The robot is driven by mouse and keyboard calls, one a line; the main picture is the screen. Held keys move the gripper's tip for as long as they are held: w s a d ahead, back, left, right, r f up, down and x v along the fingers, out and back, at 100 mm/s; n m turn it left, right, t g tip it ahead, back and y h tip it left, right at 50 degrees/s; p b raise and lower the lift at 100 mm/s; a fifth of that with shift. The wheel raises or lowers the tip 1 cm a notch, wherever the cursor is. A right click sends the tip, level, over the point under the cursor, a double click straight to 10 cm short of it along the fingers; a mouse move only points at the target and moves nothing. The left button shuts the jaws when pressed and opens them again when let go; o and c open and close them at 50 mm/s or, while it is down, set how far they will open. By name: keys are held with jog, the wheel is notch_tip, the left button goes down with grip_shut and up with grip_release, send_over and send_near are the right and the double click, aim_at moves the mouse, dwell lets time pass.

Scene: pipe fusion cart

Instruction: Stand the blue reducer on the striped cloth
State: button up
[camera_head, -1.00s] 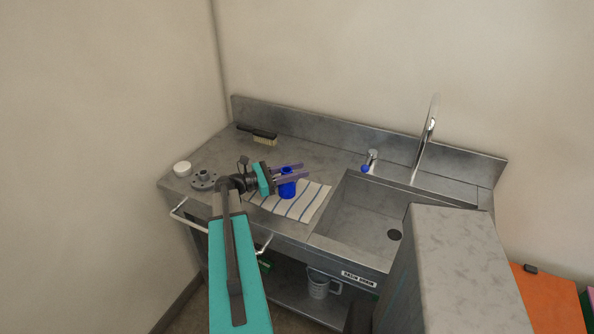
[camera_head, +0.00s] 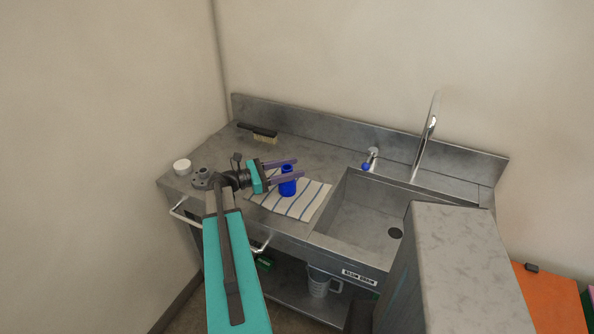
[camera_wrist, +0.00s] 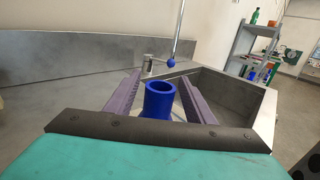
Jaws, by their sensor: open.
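The blue reducer (camera_head: 287,187) stands upright on the striped cloth (camera_head: 308,201), near the cloth's back left part. The cloth is white with blue stripes and lies flat on the steel counter. My gripper (camera_head: 297,168) is open, its two purple fingers reaching rightward around the reducer's level. In the wrist view the reducer (camera_wrist: 159,101) shows its open round top between the two spread fingers, with a visible gap on each side. The reducer's lower part is hidden there by the gripper's dark front edge.
The sink basin (camera_head: 361,222) is right of the cloth, with a blue-tipped tap (camera_head: 366,166) and a tall faucet (camera_head: 428,137) behind. A brush (camera_head: 263,136) lies at the back. A white round piece (camera_head: 182,166) and a grey flange (camera_head: 202,178) sit at the left.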

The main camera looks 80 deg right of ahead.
jog(key=b+v, duration=0.2)
jog(key=v, duration=0.7)
jog(key=shift+w+a+b, duration=0.25)
jog(key=shift+w+b, duration=0.05)
jog(key=shift+b, duration=0.05)
jog(key=shift+r, duration=0.1)
dwell(0.3)
